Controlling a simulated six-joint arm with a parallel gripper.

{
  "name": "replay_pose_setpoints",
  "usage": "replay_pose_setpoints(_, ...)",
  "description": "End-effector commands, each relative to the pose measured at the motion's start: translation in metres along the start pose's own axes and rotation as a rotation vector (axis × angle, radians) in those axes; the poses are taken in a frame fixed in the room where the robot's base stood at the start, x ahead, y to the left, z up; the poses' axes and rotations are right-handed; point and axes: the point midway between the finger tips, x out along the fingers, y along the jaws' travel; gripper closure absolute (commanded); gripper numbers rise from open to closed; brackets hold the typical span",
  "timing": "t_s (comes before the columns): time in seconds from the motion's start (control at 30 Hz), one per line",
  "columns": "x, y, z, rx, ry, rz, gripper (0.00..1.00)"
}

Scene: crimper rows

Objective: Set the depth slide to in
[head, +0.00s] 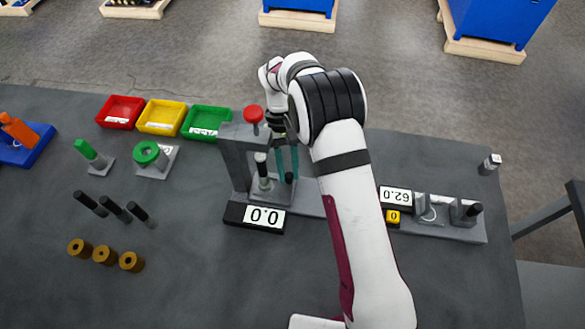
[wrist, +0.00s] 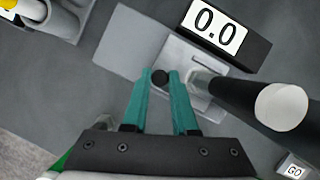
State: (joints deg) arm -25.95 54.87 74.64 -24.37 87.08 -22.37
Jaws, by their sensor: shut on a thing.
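The grey press (head: 238,150) stands on the table with a red knob on top and a display (head: 264,216) reading 0.0, which also shows in the wrist view (wrist: 213,25). On its grey base plate is a small black knob (wrist: 160,77), seemingly the depth slide's handle; it also shows in the head view (head: 290,178). My gripper (wrist: 163,78) points down with its teal fingers closed on this knob. In the head view my gripper (head: 287,165) is beside the press column. I cannot read any in or out mark on the slide.
The press's dark plunger (wrist: 245,92) is close to the right finger. A second station (head: 440,215) with a 62.0 display is to the right. Red, yellow and green trays (head: 160,117) are behind left. Pegs, brown rings (head: 104,254) and green-topped fixtures stand at left.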

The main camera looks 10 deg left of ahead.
Motion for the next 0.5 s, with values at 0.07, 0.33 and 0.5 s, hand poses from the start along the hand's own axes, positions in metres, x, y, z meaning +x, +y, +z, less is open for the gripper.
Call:
replay_pose_setpoints(0.07,-0.0021,-0.0056,-0.0019,-0.005,0.009,-0.01,1.0)
replay_pose_setpoints(0.33,-0.0016,-0.0046,-0.0017,-0.005,0.008,-0.008,0.43)
replay_pose_setpoints(0.5,-0.0011,-0.0038,-0.0014,-0.004,0.006,-0.007,0.43)
